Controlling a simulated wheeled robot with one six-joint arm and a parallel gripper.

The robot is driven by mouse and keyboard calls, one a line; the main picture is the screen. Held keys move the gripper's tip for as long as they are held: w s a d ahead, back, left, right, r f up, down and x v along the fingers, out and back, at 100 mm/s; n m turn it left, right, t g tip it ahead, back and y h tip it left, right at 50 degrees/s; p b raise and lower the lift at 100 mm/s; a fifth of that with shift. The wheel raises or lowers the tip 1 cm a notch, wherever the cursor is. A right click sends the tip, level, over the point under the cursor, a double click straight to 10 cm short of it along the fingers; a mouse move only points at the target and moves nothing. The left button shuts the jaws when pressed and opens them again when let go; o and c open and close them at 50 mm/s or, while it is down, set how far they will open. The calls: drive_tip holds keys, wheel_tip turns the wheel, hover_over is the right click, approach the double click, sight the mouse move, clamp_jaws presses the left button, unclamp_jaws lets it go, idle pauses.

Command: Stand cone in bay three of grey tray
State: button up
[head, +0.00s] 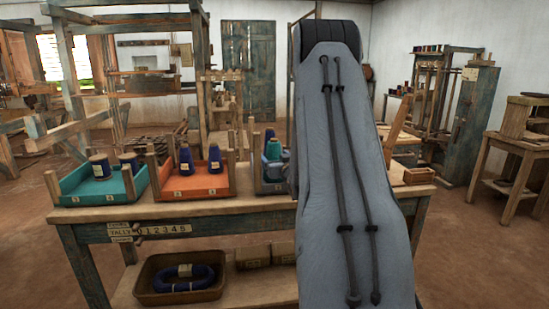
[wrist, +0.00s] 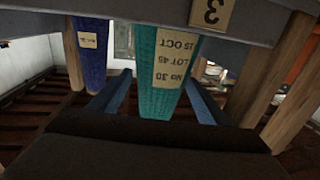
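The grey tray (head: 262,187) stands on the bench in the head view, partly hidden by my arm. A teal cone (head: 273,150) and a dark blue cone (head: 285,155) show at it. The wrist view is upside down. A dark blue cone (wrist: 90,50) stands to the left. The teal cone's base is hidden behind the tray edge.
An orange tray (head: 215,193) with two dark blue cones and a teal tray (head: 88,200) with two spools stand to the left on the bench (head: 240,208). Wooden corner posts (wrist: 290,80) rise close to my gripper. A basket (head: 180,297) sits on the lower shelf.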

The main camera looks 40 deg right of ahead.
drive_tip(key=shift+s+r, duration=0.1)
drive_tip(key=shift+s, duration=0.05)
drive_tip(key=v, duration=1.2)
drive_tip(key=s+a+f+g+y, duration=0.2)
drive_tip(key=a+f+g, duration=0.15)
drive_tip(key=a, duration=0.55)
drive_tip(key=s+a+f+g+y, duration=0.1)
drive_tip(key=s+a+f+g, duration=0.15)
drive_tip(key=a+g, duration=0.4)
drive_tip(key=s+a+f+n+g+y, duration=0.1)
drive_tip(key=s+a+g, duration=0.5)
drive_tip(key=s+a, duration=1.3)
drive_tip(key=shift+s+n+g+y, duration=0.4)
drive_tip(key=shift+n+y, duration=0.1)
drive_tip(key=shift+y, duration=0.7)
drive_tip(key=shift+a, duration=0.15)
